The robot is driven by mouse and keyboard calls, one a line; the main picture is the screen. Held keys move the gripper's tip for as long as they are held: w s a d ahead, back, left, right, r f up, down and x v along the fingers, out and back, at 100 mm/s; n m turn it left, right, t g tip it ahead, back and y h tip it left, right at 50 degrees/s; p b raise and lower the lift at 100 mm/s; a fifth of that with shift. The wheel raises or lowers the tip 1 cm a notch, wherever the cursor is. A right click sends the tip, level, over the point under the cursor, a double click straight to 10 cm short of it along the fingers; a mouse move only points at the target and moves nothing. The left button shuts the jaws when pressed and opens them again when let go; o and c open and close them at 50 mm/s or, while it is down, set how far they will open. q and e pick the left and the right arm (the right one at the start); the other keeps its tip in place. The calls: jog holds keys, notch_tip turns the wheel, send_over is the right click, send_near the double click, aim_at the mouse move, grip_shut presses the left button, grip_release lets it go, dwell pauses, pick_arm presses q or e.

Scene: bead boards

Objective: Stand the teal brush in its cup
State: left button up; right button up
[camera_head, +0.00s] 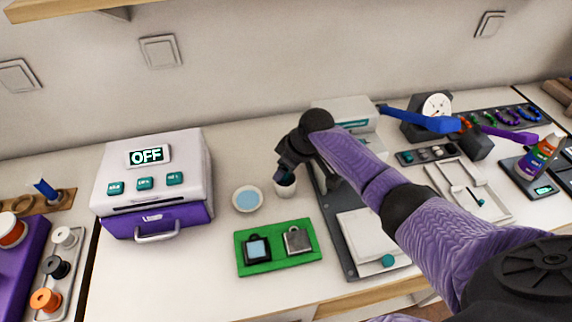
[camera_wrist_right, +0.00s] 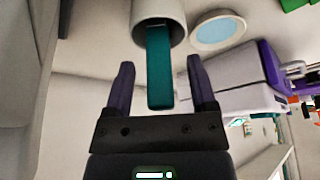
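The white cup (camera_head: 285,188) stands on the table beside a small dish of blue liquid. The teal brush (camera_wrist_right: 159,65) is in the cup (camera_wrist_right: 158,12) in the right wrist view, its handle sticking out of the mouth. My right gripper (camera_wrist_right: 160,70) is open, with one finger on each side of the handle and a gap on both sides. In the head view the right gripper (camera_head: 286,172) is right over the cup and hides the brush. My left gripper is not in view.
The blue-liquid dish (camera_head: 248,199) is close left of the cup, with a white and purple machine (camera_head: 152,180) reading OFF beyond it. A green mat (camera_head: 278,263) lies in front. A dark grey board (camera_head: 340,235) is close on the right.

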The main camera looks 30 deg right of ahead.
jog(key=p+v, duration=0.4)
jog(key=v, duration=0.6)
dwell(0.3)
